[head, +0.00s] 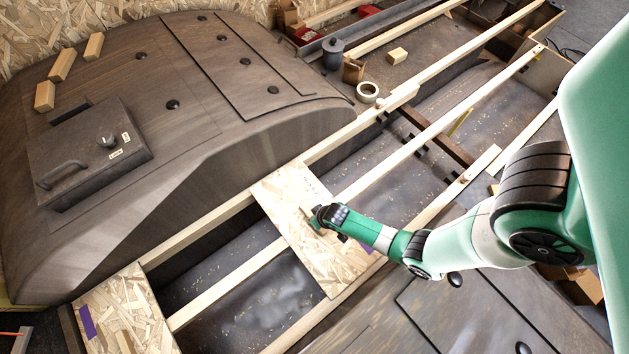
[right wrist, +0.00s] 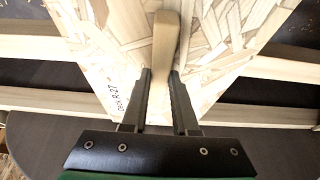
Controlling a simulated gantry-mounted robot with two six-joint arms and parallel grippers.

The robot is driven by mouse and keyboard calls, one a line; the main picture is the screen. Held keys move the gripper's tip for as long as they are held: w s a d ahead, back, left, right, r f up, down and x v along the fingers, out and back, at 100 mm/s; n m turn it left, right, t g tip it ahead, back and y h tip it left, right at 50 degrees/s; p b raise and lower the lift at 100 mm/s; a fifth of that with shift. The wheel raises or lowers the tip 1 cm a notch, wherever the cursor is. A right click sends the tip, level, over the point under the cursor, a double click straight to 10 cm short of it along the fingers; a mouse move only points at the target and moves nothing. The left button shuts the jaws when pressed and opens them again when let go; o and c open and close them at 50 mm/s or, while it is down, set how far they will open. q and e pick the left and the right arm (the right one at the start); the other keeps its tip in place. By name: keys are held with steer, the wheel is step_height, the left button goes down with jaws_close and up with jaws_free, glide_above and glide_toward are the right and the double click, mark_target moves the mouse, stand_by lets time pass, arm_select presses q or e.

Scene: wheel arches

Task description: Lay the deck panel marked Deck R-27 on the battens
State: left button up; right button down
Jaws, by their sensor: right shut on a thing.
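The deck panel (head: 318,258) is a pale strand-board sheet with a wooden grip block; in the right wrist view its face (right wrist: 100,40) reads Deck R-27. My right gripper (head: 318,220) is shut on the grip block (right wrist: 165,50), one finger on each side. The panel spans across the far batten (head: 205,228), the middle batten (head: 232,284) and toward the near batten (head: 322,310). Whether it touches them or hangs just above, I cannot tell. The wrist view shows battens (right wrist: 265,68) passing behind it. My left gripper is not in view.
Another strand-board panel (head: 130,297) with a purple mark lies at the lower left, with open bay between. The dark wheel arch (head: 150,90) rises behind, carrying a lidded box (head: 85,160) and wood blocks. A tape roll (head: 368,92) sits near the far batten.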

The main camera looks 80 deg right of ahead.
steer(key=c, duration=0.6)
jaws_free()
steer(key=shift+d, duration=0.1)
steer(key=shift+c, duration=0.2)
steer(key=shift+o, duration=0.2)
steer(key=shift+f, duration=0.1)
steer(key=p+v, duration=0.8)
steer(key=v, duration=0.3)
steer(key=shift+r+p, duration=0.3)
steer(key=shift+r, duration=0.1)
